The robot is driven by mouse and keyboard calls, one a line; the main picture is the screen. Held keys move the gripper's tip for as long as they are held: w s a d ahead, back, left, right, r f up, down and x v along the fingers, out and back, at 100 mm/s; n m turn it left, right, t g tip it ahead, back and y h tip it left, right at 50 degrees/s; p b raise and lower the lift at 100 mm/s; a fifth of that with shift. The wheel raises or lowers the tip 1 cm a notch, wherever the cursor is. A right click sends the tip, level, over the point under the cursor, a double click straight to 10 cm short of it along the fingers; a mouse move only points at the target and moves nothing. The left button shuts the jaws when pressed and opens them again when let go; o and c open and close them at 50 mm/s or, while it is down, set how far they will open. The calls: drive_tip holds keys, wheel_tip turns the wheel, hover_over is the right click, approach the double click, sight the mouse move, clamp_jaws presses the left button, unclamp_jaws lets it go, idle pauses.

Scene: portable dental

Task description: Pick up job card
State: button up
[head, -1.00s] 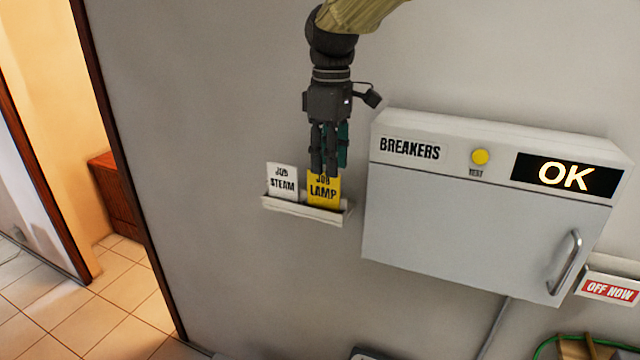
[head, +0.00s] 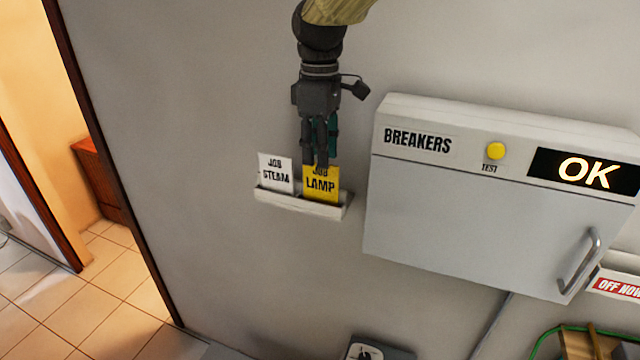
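A yellow job card marked "JOB LAMP" (head: 321,186) stands upright in a small white wall holder (head: 300,206). A white job card marked "JOB STEAM" (head: 275,174) stands beside it on the left in the same holder. My gripper (head: 316,164) points down from above, its fingertips at the top edge of the yellow card and covering part of the word "JOB". I cannot tell whether the fingers are closed on the card or just in front of it.
A grey breaker box (head: 480,225) with a yellow test button (head: 496,151) and an "OK" display (head: 585,173) is on the wall right of the holder. A doorway with a tiled floor (head: 75,290) is at the left.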

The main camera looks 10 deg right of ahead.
sight(320, 185)
drive_tip(key=f, duration=0.1)
drive_tip(key=f+p, duration=0.1)
drive_tip(key=f, duration=0.2)
drive_tip(key=shift+w+d+p, duration=0.15)
drive_tip(key=shift+w+p, duration=0.15)
drive_tip(key=shift+f, duration=0.4)
clamp_jaws()
